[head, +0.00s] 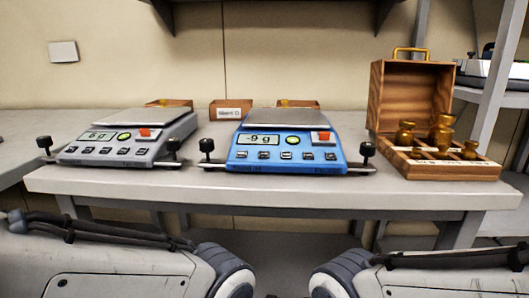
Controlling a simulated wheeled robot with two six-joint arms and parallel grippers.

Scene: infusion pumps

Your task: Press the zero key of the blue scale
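The blue scale (287,167) stands on the table right of centre, with a flat grey pan (288,117) on top that looks empty. Its display (258,139) reads -9 g. Neither gripper is in view; only links of my two arms show along the bottom, below the table edge.
A grey scale (115,160) with a similar panel stands left. Dark-knobbed feet (367,150) stick out beside the scales. An open wooden box (440,170) of brass weights (441,135) stands right. Small wooden boxes (230,109) stand behind. A bare table strip (270,188) runs in front.

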